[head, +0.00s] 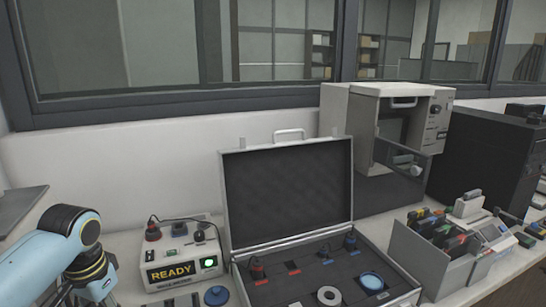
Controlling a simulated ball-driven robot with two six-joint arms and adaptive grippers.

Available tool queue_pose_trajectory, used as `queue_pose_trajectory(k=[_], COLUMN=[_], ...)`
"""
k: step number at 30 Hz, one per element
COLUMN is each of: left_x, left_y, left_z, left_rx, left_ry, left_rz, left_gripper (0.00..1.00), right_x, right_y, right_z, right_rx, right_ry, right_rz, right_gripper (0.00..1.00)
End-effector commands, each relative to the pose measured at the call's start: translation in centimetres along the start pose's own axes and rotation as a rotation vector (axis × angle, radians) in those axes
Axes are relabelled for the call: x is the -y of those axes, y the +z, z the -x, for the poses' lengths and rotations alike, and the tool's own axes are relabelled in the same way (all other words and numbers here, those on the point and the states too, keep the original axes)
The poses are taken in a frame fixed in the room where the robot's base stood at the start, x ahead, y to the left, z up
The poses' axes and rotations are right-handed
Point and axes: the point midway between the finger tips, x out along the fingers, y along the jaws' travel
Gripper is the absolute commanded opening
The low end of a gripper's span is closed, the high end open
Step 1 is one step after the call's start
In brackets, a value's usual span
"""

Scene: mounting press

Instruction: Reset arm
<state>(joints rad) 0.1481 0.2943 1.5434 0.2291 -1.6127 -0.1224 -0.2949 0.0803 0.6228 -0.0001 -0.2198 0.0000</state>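Part of my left arm (75,250), pale blue with black and gold joint rings, shows at the lower left. No part of my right arm or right gripper is in view. The arm is to the left of a white box (182,258) with a "READY" display and a lit green button. I cannot tell whether the arm touches anything below the frame.
An open silver case (229,215) with dark foam holds several small parts and a blue disc (371,281). Behind it stands a beige machine (362,105) with an open door.

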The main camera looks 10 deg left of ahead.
Motion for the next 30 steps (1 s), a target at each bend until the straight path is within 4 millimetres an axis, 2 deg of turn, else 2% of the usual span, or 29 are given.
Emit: queue_pose_trajectory(k=[1, 5, 12, 18, 26, 27, 30], left_x=[-1.2, -4.1, -8.1, -9.9, -11.0, -10.9, -10.9], left_y=[1.4, 5.0, 11.2, 14.8, 18.4, 18.0, 17.7], left_z=[0.0, 0.8, 4.3, 7.6, 11.7, 9.8, 7.0], left_rx=[-0.011, -0.054, -0.139, -0.192, -0.244, -0.236, -0.228], left_ry=[-0.004, -0.015, -0.026, -0.029, -0.034, -0.035, -0.035], left_rz=[-0.010, -0.027, -0.022, 0.001, 0.038, 0.037, 0.038], left_gripper=[0.00, 0.00, 0.00, 0.00, 0.00, 0.00, 0.00], right_x=[0.0, 0.1, 0.1, 0.1, 0.1, 0.1, 0.2], right_y=[0.4, 1.0, 0.7, 0.7, 0.6, 0.6, 0.7], right_z=[0.0, 0.1, 0.0, 0.0, 0.0, -0.6, -1.5], right_rx=[0.006, 0.015, 0.010, 0.010, 0.007, 0.006, 0.007], right_ry=[0.000, -0.001, -0.001, -0.001, -0.001, -0.001, -0.001], right_rz=[0.000, 0.001, 0.000, 0.000, 0.000, 0.000, 0.000], right_gripper=[0.40, 0.40, 0.40, 0.40, 0.40, 0.40, 0.40])
